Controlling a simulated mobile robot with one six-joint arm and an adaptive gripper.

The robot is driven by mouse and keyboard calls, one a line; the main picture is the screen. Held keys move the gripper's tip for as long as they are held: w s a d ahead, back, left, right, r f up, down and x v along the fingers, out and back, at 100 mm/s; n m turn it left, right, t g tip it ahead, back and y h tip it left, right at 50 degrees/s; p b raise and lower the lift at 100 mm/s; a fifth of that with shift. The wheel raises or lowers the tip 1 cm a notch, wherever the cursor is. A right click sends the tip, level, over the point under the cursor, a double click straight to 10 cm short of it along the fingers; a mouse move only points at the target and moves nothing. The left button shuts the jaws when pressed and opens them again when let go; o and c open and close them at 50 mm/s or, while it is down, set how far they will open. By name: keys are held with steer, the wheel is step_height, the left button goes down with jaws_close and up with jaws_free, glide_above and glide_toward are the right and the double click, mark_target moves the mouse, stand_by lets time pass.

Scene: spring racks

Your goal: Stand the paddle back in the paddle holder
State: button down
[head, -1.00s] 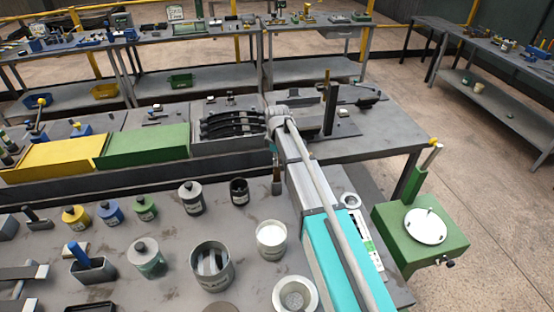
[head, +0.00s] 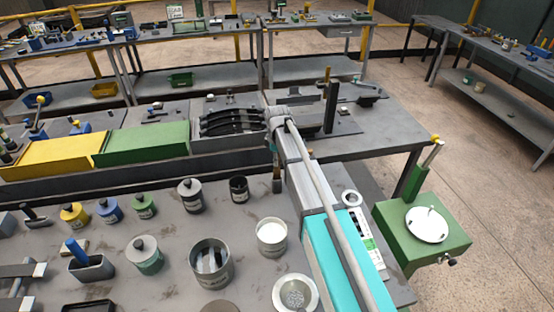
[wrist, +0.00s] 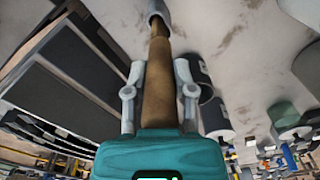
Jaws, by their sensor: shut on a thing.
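The paddle (wrist: 158,75) shows in the wrist view as a brown wooden shaft with a grey piece at its far end. My gripper (wrist: 158,92) is shut on it, one grey finger on each side. In the head view, the brown lower part of the paddle (head: 277,184) shows below my arm, over or just behind the grey bench, right of a black open cup (head: 239,189). My fingers are mostly hidden there by the arm. I cannot tell for sure which container is the paddle holder; the black cup is one open vessel near the paddle.
Lidded jars, including a grey one (head: 190,195), stand on the bench left of the paddle. A white-filled can (head: 271,237) and a large open can (head: 211,263) stand in front. A narrow grey box (head: 92,268) holds a blue-handled tool. A green box (head: 147,144) lies behind.

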steer(key=shift+c, duration=1.8)
jaws_free()
steer(key=o, duration=0.4)
steer(key=shift+c, duration=0.2)
steer(key=shift+r, duration=0.1)
steer(key=shift+r+p, duration=3.4)
steer(key=shift+p, duration=0.2)
steer(key=shift+s, duration=0.1)
